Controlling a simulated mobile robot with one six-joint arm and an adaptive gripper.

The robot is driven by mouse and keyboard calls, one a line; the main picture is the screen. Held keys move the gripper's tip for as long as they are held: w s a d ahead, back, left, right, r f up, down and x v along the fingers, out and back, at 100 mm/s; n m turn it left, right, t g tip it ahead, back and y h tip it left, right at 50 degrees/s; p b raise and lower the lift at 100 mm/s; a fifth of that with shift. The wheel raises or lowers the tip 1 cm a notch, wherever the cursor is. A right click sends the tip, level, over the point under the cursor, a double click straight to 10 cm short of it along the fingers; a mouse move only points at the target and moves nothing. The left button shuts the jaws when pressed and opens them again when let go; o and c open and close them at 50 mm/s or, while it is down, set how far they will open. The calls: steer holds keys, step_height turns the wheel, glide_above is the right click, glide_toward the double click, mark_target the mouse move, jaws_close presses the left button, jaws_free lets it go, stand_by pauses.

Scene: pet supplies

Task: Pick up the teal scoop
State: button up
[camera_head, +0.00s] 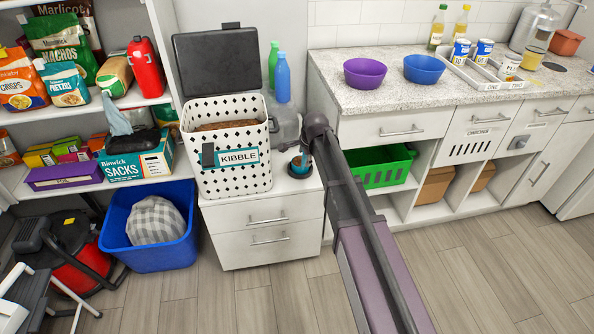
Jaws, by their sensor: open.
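A small teal thing (299,171), which looks like the teal scoop, sits on the white drawer cabinet just right of the kibble bin. Its shape is mostly hidden. My arm reaches in from the lower right, and my gripper (302,158) points down right at the teal thing, overlapping it in the picture. The gripper is open. I cannot tell whether its fingers touch the teal thing or stand around it.
The white patterned kibble bin (232,181), lid raised, stands close left of my gripper. Blue and green bottles (282,78) stand behind. The counter (400,96) with purple and blue bowls is to the right. A blue tub (158,253) is on the floor.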

stand_by(0.5)
jaws_close()
steer(key=shift+r, duration=0.15)
step_height(320, 180, up, 4)
steer(key=p, duration=0.4)
steer(key=s+d+p, duration=0.1)
steer(key=s+d, duration=0.3)
steer(key=s, duration=1.1)
steer(key=shift+s+r, duration=0.25)
steer(key=shift+r, duration=0.1)
steer(key=shift+d, duration=0.1)
steer(key=shift+r, duration=0.15)
